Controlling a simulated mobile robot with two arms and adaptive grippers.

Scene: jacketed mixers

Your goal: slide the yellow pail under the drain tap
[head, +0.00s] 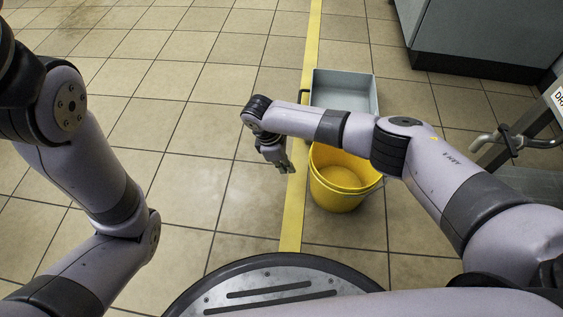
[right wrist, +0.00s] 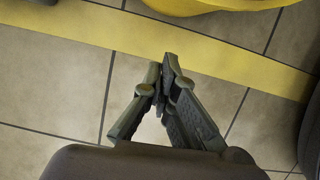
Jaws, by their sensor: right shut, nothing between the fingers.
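The yellow pail (head: 340,190) stands upright on the tiled floor, just right of the yellow floor line, partly hidden behind my right arm. Its lower edge also shows at the top of the right wrist view (right wrist: 235,8). The drain tap (head: 508,142) is a metal fitting with a lever and spout at the right, well apart from the pail. My right gripper (head: 285,169) is shut and empty, pointing down just left of the pail, apart from it. Its fingertips meet in the right wrist view (right wrist: 166,70). My left arm shows at the left, but its gripper is not visible.
A grey open bin (head: 345,78) stands on the floor behind the pail. A yellow line (head: 294,212) runs along the floor. A grey cabinet (head: 490,35) stands at the back right. Floor left of the line is clear.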

